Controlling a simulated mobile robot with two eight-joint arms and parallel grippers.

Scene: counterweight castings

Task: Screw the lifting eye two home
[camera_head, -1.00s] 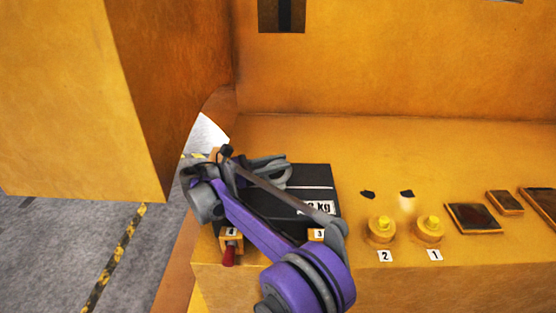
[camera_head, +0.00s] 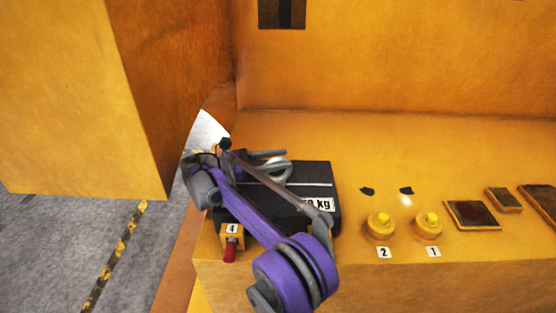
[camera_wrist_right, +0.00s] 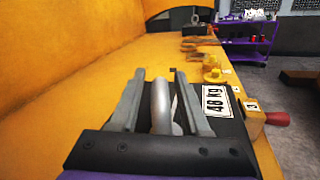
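The black counterweight casting (camera_head: 318,178) with a "48 kg" label sits at the left of the yellow ledge; it also shows in the right wrist view (camera_wrist_right: 232,128). A grey lifting eye (camera_head: 283,172) stands on top of it. In the right wrist view the eye (camera_wrist_right: 160,105) is between the two fingers of my right gripper (camera_wrist_right: 160,85), with a gap showing at each side, so the gripper is open around it. The eye's thread and seat are hidden. In the head view my right arm covers part of the casting. My left gripper is not in view.
A block tagged 4 with a red handle (camera_head: 230,250) stands at the ledge's front left. Yellow round fixtures tagged 2 (camera_head: 380,228) and 1 (camera_head: 428,227) stand to the right, with dark flat plates (camera_head: 472,215) beyond. A yellow wall rises behind.

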